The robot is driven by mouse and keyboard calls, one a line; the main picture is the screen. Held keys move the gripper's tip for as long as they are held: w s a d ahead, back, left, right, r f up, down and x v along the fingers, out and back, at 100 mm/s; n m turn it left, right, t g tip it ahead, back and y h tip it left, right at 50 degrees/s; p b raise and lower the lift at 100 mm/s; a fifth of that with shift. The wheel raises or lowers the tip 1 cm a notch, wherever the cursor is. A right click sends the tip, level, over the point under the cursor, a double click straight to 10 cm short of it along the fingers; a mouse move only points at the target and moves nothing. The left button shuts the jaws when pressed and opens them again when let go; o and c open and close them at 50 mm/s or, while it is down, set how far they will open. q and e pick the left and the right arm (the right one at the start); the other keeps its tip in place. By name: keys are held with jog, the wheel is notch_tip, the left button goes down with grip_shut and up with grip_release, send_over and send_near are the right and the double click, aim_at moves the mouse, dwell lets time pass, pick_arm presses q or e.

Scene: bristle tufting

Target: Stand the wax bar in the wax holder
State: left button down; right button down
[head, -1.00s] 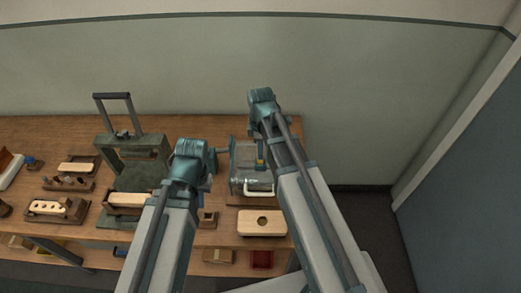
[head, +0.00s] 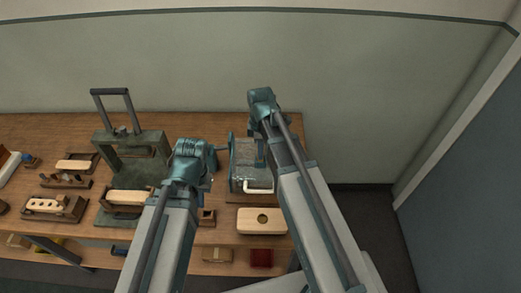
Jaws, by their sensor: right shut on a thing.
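My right gripper (head: 261,153) is over the grey metal device at the right end of the bench, mostly covered by its own arm. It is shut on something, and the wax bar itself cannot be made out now. My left gripper (head: 211,160) is left of that device, and its jaws are too hidden to read. A small wooden block with a dark square recess (head: 207,217), perhaps the wax holder, sits on the bench below my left gripper, partly covered by my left arm.
The grey device (head: 245,178) has a white handle (head: 258,188). A wooden brush block with a round hole (head: 262,220) lies in front of it. A green press (head: 132,150) and several wooden fixtures stand left on the bench (head: 60,130). The bench ends just right of my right arm.

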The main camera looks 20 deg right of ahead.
jog(key=shift+f+b, duration=0.35)
dwell(0.3)
jog(key=c, duration=0.7)
grip_release()
jog(key=o, duration=0.4)
jog(key=shift+r, duration=0.1)
jog(key=shift+r+p, duration=3.5)
jog(key=shift+p, duration=0.1)
